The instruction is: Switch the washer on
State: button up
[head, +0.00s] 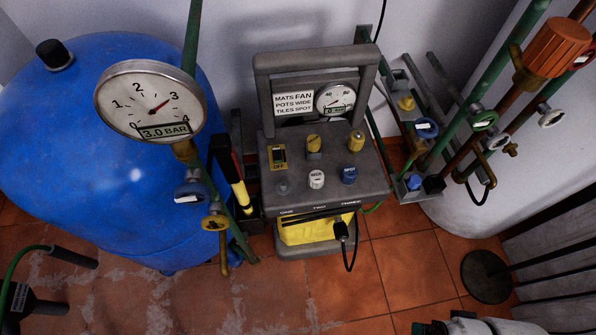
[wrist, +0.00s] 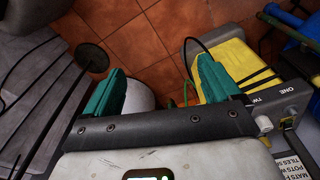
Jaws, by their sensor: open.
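The washer (head: 378,183) is a grey machine with a top handle, a small gauge and a sign, in the middle of the head view. Its panel has a yellow-framed switch (head: 279,157) marked OFF, two yellow knobs, a white knob (head: 317,179), a blue knob (head: 349,175) and a grey knob. My gripper (wrist: 161,66) is open and empty, with teal fingers, apart from the washer. In the head view only part of it shows at the bottom edge.
A blue tank (head: 75,150) and a dial gauge (head: 150,100) reading 3.0 BAR stand left of the washer. Pipes with valves (head: 484,119) stand right. A black cable (head: 351,255) hangs at the washer's front. Tiled floor (head: 400,265) is clear in front.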

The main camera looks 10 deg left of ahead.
aim_at(277, 153)
jog(key=i+j, duration=0.2)
jog(key=i, duration=0.15)
jog(key=i+j, duration=0.25)
jog(key=i, duration=0.15)
jog(key=i+j, duration=0.2)
jog(key=i, duration=0.15)
jog(key=j+u, duration=0.05)
